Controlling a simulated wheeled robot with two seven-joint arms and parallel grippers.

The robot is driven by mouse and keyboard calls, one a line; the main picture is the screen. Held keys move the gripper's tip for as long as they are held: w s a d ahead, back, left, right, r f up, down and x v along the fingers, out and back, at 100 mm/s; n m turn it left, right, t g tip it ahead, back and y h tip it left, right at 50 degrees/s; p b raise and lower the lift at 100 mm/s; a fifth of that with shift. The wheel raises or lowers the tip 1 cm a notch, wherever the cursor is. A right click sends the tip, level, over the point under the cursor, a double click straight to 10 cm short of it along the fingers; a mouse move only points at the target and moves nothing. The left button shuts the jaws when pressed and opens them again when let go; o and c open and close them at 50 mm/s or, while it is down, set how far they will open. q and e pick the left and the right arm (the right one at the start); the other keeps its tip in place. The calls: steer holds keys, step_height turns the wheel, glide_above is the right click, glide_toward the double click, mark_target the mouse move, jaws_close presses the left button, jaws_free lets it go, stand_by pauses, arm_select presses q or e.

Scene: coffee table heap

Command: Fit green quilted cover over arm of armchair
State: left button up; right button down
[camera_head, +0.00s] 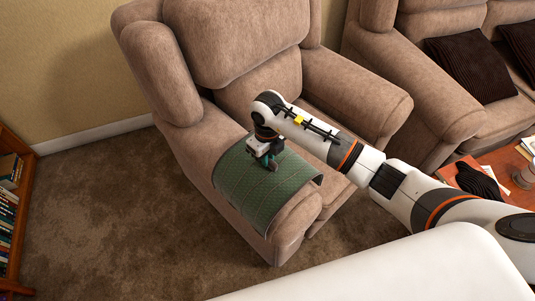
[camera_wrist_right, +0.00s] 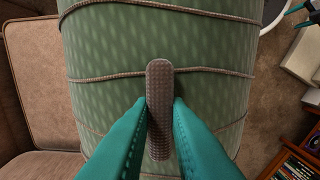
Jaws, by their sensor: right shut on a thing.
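The green quilted cover (camera_head: 262,190) with brown piping lies over the front and top of the armchair's left arm (camera_head: 295,222), draping down its outer side. The arm's front end shows bare below it. In the wrist view the cover (camera_wrist_right: 110,45) curves across the picture. My right gripper (camera_head: 268,162) is on top of the cover. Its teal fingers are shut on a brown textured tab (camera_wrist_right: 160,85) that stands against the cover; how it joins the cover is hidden.
The armchair's seat and other arm (camera_head: 355,92) lie to the right. A sofa (camera_head: 445,110) and a wooden table (camera_head: 500,165) stand further right. A bookshelf (camera_head: 12,190) is at the left edge. Carpet (camera_head: 110,220) between is clear.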

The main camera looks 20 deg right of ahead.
steer(key=shift+f+b, duration=2.5)
steer(key=shift+f, duration=1.05)
steer(key=c, duration=1.3)
jaws_free()
step_height(320, 180, up, 12)
steer(key=shift+r, duration=0.1)
step_height(320, 180, up, 6)
steer(key=p, duration=0.4)
glide_above(267, 170)
steer(key=w, duration=0.2)
steer(key=shift+d, duration=0.4)
